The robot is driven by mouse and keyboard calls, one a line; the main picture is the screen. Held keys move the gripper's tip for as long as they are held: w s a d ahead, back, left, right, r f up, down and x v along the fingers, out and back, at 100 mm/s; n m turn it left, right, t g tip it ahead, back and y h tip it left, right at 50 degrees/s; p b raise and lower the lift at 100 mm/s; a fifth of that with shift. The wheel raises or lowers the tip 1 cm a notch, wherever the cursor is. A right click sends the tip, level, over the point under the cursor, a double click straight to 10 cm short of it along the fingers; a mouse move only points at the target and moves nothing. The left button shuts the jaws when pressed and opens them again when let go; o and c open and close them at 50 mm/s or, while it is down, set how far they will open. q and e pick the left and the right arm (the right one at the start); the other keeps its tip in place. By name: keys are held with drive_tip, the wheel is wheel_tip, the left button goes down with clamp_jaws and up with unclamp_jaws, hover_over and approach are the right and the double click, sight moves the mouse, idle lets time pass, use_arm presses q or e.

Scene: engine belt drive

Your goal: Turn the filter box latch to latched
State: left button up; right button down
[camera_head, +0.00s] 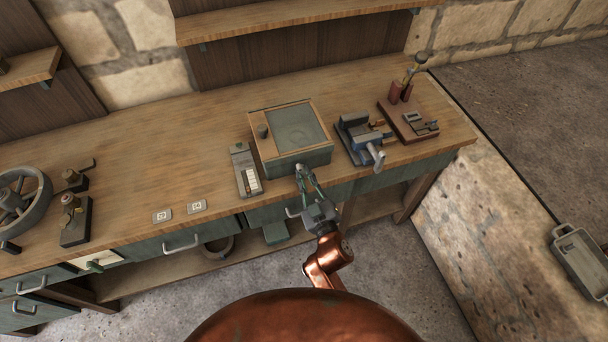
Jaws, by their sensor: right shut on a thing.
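The filter box (322,158) is a green box with a wooden rim and a dark green top panel. My left gripper is not in view.
A blue-grey vise (352,142) stands close to the box's right, and a reddish-brown board with fittings (400,124) beyond it. A grey slotted block (240,160) stands on the left. Drawer handles (182,245) stick out below. The bench's left middle is mostly clear.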

drive_tip(key=n+p, duration=0.1)
drive_tip(key=n, duration=0.2)
drive_tip(key=shift+r, duration=0.1)
drive_tip(key=n+p, duration=0.1)
drive_tip(key=n, duration=0.2)
drive_tip(key=n+p, duration=0.1)
drive_tip(key=n, duration=0.3)
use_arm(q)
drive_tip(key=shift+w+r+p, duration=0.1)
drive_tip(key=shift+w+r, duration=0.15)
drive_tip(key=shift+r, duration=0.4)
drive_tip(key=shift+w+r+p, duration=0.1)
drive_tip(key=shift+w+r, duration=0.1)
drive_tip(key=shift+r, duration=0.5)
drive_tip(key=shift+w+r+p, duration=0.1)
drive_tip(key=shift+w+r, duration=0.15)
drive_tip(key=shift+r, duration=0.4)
use_arm(e)
drive_tip(key=shift+n, duration=1.5)
drive_tip(key=c, duration=1.9)
unclamp_jaws()
drive_tip(key=shift+c, duration=0.2)
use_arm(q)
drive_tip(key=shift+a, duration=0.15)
use_arm(e)
drive_tip(key=shift+s+d, duration=0.1)
drive_tip(key=v, duration=1.2)
